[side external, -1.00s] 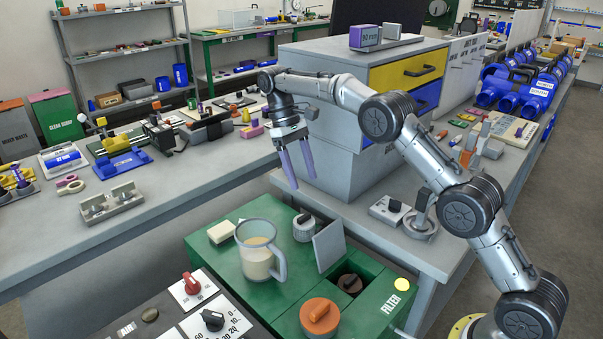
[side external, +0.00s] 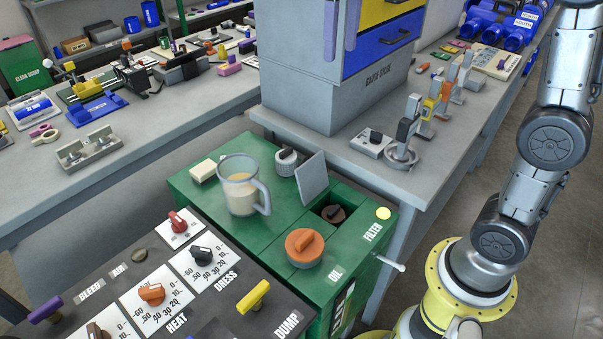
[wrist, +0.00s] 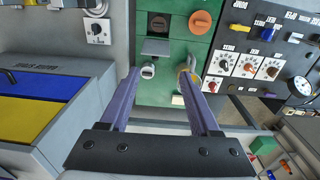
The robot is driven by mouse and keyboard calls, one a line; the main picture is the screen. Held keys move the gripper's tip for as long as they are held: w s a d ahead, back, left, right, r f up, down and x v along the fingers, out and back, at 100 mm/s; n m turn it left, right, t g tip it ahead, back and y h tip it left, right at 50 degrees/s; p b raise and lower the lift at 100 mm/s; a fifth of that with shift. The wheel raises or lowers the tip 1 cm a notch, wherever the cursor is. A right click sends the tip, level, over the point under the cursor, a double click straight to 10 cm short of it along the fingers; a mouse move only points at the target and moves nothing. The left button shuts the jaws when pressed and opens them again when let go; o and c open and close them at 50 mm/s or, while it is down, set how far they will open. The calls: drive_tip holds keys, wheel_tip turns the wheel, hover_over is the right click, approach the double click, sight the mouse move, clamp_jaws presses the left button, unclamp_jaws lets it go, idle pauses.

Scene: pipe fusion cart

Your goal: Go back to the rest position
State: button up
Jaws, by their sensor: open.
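My gripper (side external: 340,55) shows at the top edge of the side view, with only its two purple fingers in the picture. They hang apart, pointing down, in front of the grey drawer cabinet (side external: 295,60). The gripper's upper part is out of frame. In the wrist view my gripper (wrist: 158,72) is open, with nothing between its fingers. Beyond and below them is the green cart top (wrist: 160,95), which also shows in the side view (side external: 215,220). My arm stands nearly upright at the right of the side view.
On the cart stand a cup of pale liquid (side external: 240,190), an orange cap (side external: 304,246), a raised grey flap (side external: 312,177) and a dark cap (side external: 333,213) in an opening. A control panel (side external: 130,265) with knobs lies in front. The cabinet stands on a grey bench (side external: 360,165).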

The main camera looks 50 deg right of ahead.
drive_tip(key=s+t, duration=0.2)
drive_tip(key=s, duration=0.7)
drive_tip(key=s+f+t, duration=0.3)
drive_tip(key=s+f, duration=0.6)
drive_tip(key=f, duration=0.4)
drive_tip(key=shift+s+a+f, duration=0.25)
drive_tip(key=shift+s+a, duration=0.05)
drive_tip(key=shift+a, duration=0.05)
